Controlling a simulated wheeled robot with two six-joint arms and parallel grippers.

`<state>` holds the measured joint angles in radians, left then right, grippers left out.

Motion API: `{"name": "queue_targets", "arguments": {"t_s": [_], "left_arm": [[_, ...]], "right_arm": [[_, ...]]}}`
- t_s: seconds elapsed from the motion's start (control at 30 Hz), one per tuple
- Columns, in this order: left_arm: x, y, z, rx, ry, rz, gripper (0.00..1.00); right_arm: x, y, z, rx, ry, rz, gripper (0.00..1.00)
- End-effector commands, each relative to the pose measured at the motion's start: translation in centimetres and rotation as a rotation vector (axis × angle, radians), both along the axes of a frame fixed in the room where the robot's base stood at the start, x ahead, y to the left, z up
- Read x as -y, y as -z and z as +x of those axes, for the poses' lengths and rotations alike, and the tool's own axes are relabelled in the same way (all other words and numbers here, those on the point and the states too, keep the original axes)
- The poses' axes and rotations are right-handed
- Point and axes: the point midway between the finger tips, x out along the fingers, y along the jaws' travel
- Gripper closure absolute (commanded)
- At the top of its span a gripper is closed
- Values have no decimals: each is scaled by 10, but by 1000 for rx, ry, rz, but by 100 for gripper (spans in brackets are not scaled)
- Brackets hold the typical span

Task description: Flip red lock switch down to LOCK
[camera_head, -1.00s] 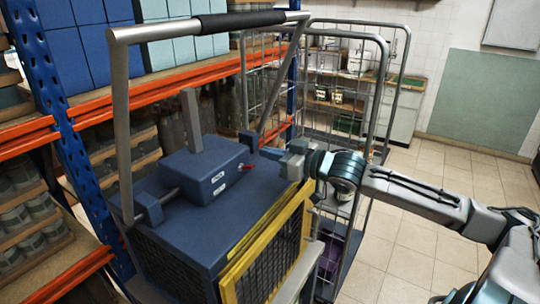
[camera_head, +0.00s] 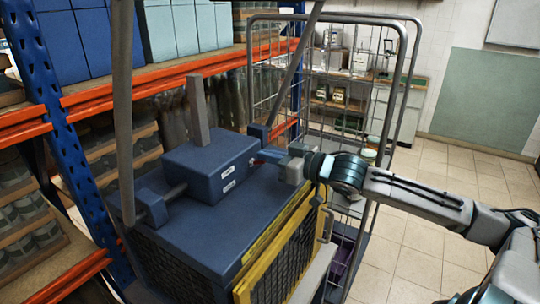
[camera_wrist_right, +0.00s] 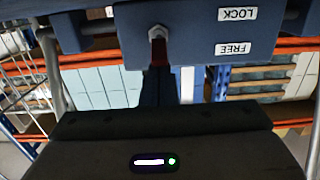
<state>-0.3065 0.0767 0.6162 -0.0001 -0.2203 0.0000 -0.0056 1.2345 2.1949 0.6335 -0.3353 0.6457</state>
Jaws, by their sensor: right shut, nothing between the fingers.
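A blue box (camera_head: 208,165) sits on top of the blue wheeled cart (camera_head: 190,238), with two white labels on its front face. In the right wrist view, picture inverted, the labels read LOCK (camera_wrist_right: 238,14) and FREE (camera_wrist_right: 233,49). The red switch (camera_wrist_right: 159,52) sticks out from a metal nut beside them, its lever toward the FREE side of the picture. My right gripper (camera_head: 264,155) is at the box's front face by the switch, which it mostly covers in the head view. Its fingers (camera_wrist_right: 158,88) are shut and empty at the lever's end; contact is unclear. My left gripper is out of view.
A yellow-framed mesh panel (camera_head: 285,255) fronts the cart. A wire roll cage (camera_head: 345,90) stands close behind my right arm. Orange-and-blue shelving (camera_head: 60,120) lines the left. Tiled floor (camera_head: 400,245) is open at right.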

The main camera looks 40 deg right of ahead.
Motion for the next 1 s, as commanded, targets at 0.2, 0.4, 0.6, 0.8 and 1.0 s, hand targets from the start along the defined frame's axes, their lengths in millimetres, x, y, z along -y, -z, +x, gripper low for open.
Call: {"name": "queue_targets", "arguments": {"t_s": [0.2, 0.4, 0.6, 0.8, 1.0], "left_arm": [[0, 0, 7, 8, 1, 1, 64], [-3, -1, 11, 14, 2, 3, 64], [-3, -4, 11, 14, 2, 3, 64], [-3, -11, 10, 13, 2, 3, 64], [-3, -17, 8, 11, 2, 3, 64]], "right_arm": [[0, 0, 0, 0, 0, 0, 100], [0, 0, 0, 0, 0, 1, 100], [0, 3, 0, -2, 1, 1, 100], [1, 9, -1, -3, 1, 3, 100], [1, 19, -1, 61, 2, 32, 100]]}}
